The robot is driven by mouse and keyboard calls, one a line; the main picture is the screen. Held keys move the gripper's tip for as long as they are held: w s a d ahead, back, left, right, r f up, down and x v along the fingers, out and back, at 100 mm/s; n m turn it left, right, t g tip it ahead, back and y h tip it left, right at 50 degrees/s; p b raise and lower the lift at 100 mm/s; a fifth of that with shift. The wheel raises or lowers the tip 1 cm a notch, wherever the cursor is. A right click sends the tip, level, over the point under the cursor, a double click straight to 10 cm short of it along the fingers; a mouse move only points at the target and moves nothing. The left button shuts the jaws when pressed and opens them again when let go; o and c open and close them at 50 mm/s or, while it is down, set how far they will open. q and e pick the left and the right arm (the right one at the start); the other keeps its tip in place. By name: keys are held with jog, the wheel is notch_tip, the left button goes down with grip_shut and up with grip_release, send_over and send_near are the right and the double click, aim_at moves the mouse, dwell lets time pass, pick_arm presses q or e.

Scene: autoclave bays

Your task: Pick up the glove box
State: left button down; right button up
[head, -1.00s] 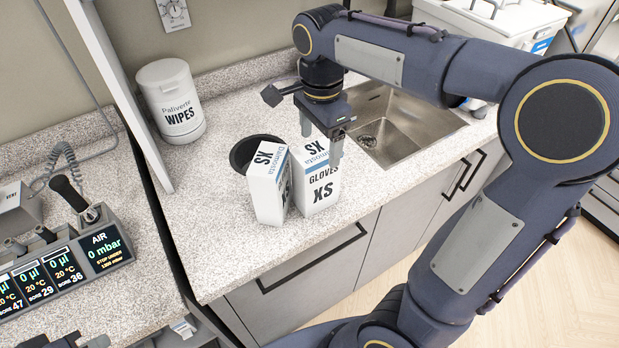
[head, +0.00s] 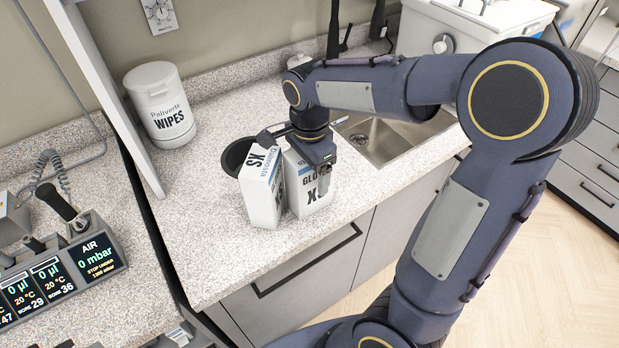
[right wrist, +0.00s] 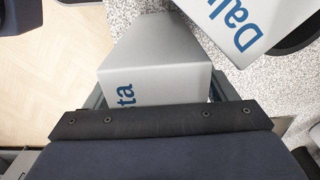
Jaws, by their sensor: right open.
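Two white glove boxes with blue trim stand upright side by side near the counter's front edge. The left glove box (head: 262,190) is marked XS; the right glove box (head: 303,190) is marked GLOVES XS. My right gripper (head: 314,168) is open, pointing down over the right box. One finger shows in front of that box's right part; the other is hidden in the head view. In the right wrist view the right box (right wrist: 155,72) lies between the open fingers, with no clear grip. The left box (right wrist: 222,22) shows beyond it. My left gripper is not in view.
A dark round opening (head: 236,155) lies behind the left box. A wipes tub (head: 160,105) stands at the back left, and a sink (head: 385,140) is to the right. A white panel (head: 95,85) rises at left. The counter's front left is clear.

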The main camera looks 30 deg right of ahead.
jog(key=c, duration=1.5)
jog(key=shift+r, duration=0.1)
jog(key=shift+r, duration=0.1)
